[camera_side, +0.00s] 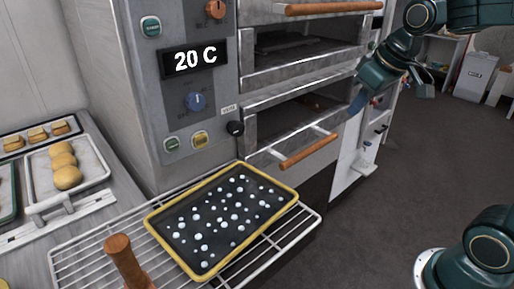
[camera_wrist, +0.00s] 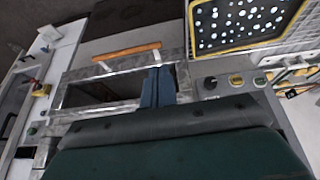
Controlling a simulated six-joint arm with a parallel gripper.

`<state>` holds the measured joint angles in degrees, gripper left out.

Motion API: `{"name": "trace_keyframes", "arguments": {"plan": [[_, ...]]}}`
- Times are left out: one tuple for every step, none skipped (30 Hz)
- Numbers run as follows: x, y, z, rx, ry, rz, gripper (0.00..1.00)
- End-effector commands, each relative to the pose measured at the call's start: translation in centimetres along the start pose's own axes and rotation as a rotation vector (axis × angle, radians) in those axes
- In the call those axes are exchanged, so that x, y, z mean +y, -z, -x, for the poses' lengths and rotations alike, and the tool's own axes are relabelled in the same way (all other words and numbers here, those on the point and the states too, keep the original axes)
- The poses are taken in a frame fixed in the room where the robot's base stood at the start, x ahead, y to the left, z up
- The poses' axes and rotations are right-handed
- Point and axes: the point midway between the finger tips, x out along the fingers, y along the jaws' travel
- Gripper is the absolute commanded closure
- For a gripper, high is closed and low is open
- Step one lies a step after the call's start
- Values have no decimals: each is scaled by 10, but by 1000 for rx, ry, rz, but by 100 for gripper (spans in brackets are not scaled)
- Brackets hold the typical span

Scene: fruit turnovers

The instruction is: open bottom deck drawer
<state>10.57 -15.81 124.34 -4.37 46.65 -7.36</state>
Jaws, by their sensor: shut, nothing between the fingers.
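The bottom deck drawer of the oven has a steel front (camera_side: 262,158) with a wooden bar handle (camera_side: 308,150) on metal brackets. A dark opening (camera_side: 285,118) shows above the handle, and I cannot tell how far the drawer is out. In the wrist view the handle (camera_wrist: 127,52) lies beyond the steel frame and the dark opening (camera_wrist: 90,94). My gripper (camera_side: 357,103) is at the right side of the bottom deck, above and right of the handle and apart from it. In the wrist view its blue fingers (camera_wrist: 158,85) are together and empty, overlapping the frame's edge.
A yellow-rimmed black tray with white dots (camera_side: 151,222) sits on a wire rack (camera_side: 75,255) in front of the oven. The control panel (camera_side: 222,95) reads 20 C. Trays of pastries (camera_side: 66,160) stand at left. Open floor (camera_side: 390,190) lies at right.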

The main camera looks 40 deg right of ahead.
Motion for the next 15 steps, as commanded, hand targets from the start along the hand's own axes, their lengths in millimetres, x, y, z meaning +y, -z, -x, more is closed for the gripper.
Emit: {"name": "trace_keyframes", "arguments": {"plan": [[7, 10, -8, -9, -1, -3, 100], [11, 16, -12, -11, -1, -2, 100], [15, 23, -17, -15, -1, -2, 100], [19, 28, -21, -18, -1, -2, 100], [23, 33, -26, -21, -1, -1, 100], [29, 40, -32, -24, -2, 0, 100], [33, 45, -36, -25, -2, -1, 100], [37, 49, -41, -28, -2, -2, 100], [43, 56, -48, -31, -2, -1, 100], [48, 60, -54, -34, -1, 0, 100], [52, 64, -59, -36, -1, 0, 100], [58, 69, -66, -39, 0, -1, 100], [63, 73, -71, -41, 0, -1, 100], [69, 77, -77, -43, 0, -1, 100], [75, 82, -85, -46, 1, -1, 100]]}}
